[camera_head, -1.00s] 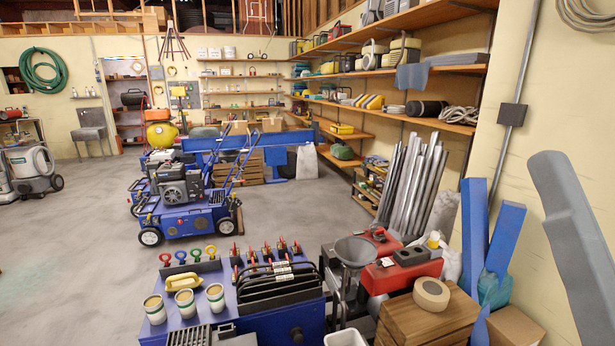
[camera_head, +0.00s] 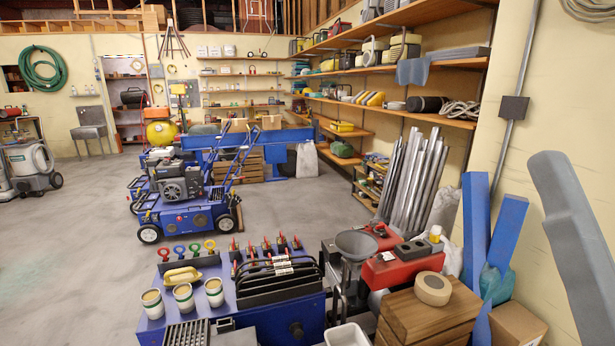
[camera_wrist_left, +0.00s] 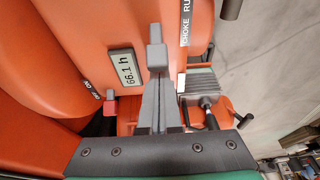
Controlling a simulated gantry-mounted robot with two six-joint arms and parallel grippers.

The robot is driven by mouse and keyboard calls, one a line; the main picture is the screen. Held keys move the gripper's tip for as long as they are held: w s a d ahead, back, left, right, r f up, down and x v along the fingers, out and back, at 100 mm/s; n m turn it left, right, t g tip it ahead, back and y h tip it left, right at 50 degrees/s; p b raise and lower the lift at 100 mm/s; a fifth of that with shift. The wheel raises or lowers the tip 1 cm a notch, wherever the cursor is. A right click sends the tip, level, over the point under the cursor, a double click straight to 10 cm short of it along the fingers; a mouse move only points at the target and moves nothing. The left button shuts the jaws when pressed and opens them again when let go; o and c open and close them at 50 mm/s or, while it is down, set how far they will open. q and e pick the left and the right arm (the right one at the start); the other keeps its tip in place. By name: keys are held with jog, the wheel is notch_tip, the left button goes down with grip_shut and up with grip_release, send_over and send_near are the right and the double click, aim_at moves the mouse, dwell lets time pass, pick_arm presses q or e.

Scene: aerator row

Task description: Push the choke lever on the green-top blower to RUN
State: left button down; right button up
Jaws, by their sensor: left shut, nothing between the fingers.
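In the left wrist view an orange machine body (camera_wrist_left: 57,45) fills the left and middle. It carries an hour meter (camera_wrist_left: 125,68) reading 66.1 h and a partly cut-off CHOKE RU label (camera_wrist_left: 185,22). My left gripper (camera_wrist_left: 158,88) is shut and empty, its grey fingers pointing up the picture beside this label. A pale grey block (camera_wrist_left: 156,55) shows at their tips; I cannot tell whether it is the choke lever's knob or part of the fingers. A green surface (camera_wrist_left: 215,173) shows along the bottom edge. My right gripper is not in view.
A red switch (camera_wrist_left: 110,97) and a dark rod end (camera_wrist_left: 230,9) lie near the fingers. Grey floor (camera_head: 65,260) at left is clear.

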pick_arm(q)
jog(key=shift+f, duration=0.45)
jog(key=shift+s, duration=0.1)
jog(key=shift+s+d, duration=0.15)
jog(key=shift+s, duration=0.3)
jog(key=shift+s+d+p, duration=0.25)
jog(key=shift+s+p, duration=0.2)
jog(key=shift+s, duration=0.4)
jog(key=shift+s+d+p, duration=0.25)
jog(key=shift+s+p, duration=0.2)
jog(key=shift+s, duration=0.35)
jog(key=shift+w+a+r+p, duration=0.2)
jog(key=shift+w+r+p, duration=0.1)
jog(key=shift+w+r, duration=0.3)
notch_tip(320, 180, up, 7)
jog(key=p, duration=0.7)
jog(key=shift+f, duration=0.1)
